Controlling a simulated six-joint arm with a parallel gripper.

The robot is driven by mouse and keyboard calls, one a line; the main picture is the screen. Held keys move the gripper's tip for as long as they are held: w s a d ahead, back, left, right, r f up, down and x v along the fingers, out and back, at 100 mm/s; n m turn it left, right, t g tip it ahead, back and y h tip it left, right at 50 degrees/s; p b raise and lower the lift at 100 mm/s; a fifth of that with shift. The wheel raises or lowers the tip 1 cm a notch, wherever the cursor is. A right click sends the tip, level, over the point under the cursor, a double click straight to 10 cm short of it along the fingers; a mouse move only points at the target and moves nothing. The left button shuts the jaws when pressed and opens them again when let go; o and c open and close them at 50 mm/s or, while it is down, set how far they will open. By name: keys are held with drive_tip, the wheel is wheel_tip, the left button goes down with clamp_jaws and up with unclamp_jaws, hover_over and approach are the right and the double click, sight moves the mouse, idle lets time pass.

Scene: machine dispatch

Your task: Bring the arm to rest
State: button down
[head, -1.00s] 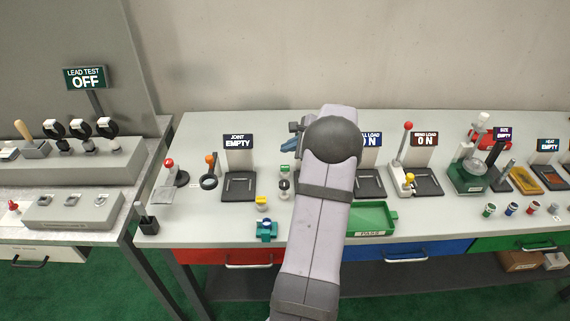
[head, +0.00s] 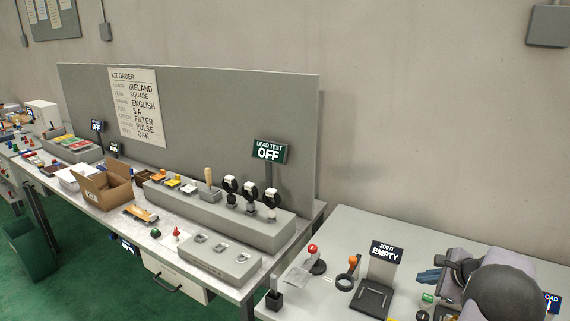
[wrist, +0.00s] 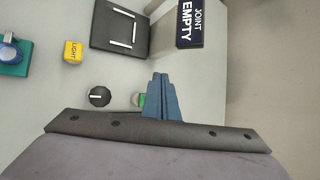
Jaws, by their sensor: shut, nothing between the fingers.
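My arm reaches over the right-hand bench at the lower right of the head view. My gripper (head: 430,275) has blue fingers that point left, toward the joint station (head: 374,296), whose sign reads JOINT EMPTY. In the wrist view, the gripper (wrist: 158,78) shows its blue fingers pressed together with nothing between them. It is above the bench, apart from the black joint station plate (wrist: 120,27). A green part (wrist: 139,99) is partly hidden behind the fingers.
Near the gripper are a black knob (wrist: 100,97), a yellow LIGHT block (wrist: 73,51) and a teal fixture (wrist: 14,55). A red-knobbed lever (head: 314,257) stands left of the joint station. The left bench holds an open cardboard box (head: 105,186) and a LEAD TEST OFF sign (head: 269,151).

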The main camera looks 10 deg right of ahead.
drive_tip(key=a+n+g+y, duration=0.25)
drive_tip(key=a+n, duration=0.35)
drive_tip(key=a, duration=1)
drive_tip(key=s+a+n+g, duration=0.2)
drive_tip(key=s+a+n, duration=0.15)
drive_tip(key=a, duration=0.25)
drive_tip(key=s+a+f+n+g, duration=0.1)
drive_tip(key=s+a+n, duration=0.25)
drive_tip(key=a, duration=0.35)
drive_tip(key=s+a+n+g, duration=0.2)
drive_tip(key=s+a+n, duration=0.15)
drive_tip(key=a, duration=0.25)
drive_tip(key=s+a+f+n+g+h, duration=0.1)
drive_tip(key=s+a+n, duration=0.2)
drive_tip(key=s+n, duration=0.25)
drive_tip(key=s+a+f+n+h, duration=0.1)
drive_tip(key=s+a+n+h, duration=0.1)
drive_tip(key=s+n, duration=0.3)
wheel_tip(320, 180, down, 13)
drive_tip(key=m+b, duration=0.1)
drive_tip(key=b, duration=1.2)
drive_tip(key=shift+s+a+f, duration=0.15)
drive_tip(key=shift+s+f, duration=0.05)
drive_tip(key=shift+s, duration=0.05)
